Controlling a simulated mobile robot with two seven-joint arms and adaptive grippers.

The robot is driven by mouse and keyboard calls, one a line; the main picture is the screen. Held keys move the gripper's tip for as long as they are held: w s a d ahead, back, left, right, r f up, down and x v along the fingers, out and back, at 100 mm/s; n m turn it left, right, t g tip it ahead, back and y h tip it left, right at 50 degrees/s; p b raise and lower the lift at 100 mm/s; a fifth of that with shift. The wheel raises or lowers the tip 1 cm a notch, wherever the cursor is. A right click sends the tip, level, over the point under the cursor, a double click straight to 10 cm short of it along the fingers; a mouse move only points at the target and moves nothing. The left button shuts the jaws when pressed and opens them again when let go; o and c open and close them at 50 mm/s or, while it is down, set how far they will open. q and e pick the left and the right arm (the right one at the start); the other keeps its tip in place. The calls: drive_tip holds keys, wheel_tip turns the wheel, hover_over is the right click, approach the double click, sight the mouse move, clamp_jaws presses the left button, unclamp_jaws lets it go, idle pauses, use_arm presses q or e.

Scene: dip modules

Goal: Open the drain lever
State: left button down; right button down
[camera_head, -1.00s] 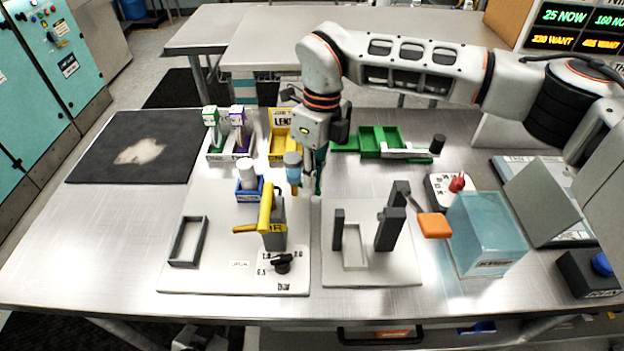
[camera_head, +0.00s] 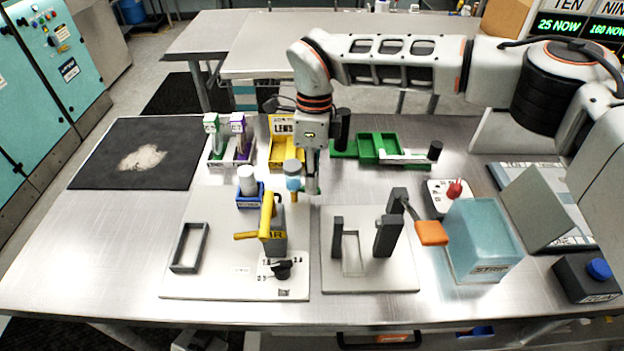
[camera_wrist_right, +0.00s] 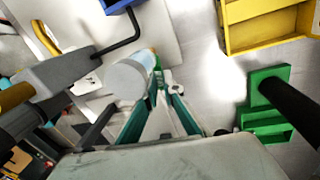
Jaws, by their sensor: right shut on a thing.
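A light-blue cylinder with a grey cap (camera_head: 293,170) stands upright behind the yellow handle. It shows large in the right wrist view (camera_wrist_right: 130,77), left of my fingertips. My right gripper (camera_head: 311,186) points down close against the right side of this cylinder. My left gripper is not in view.
A yellow handle (camera_head: 266,218) on a dark post stands in front of the cylinder. A blue holder with a white post (camera_head: 247,183) is to the left. A yellow bin (camera_head: 287,150) and green trays (camera_head: 380,147) are behind. The table's left front is clear.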

drive_tip(key=c, duration=2.2)
unclamp_jaws()
drive_tip(key=shift+o, duration=0.2)
wheel_tip(320, 180, up, 12)
drive_tip(key=w, duration=0.2)
drive_tip(key=shift+d, duration=0.15)
drive_tip(key=shift+s+f, duration=0.1)
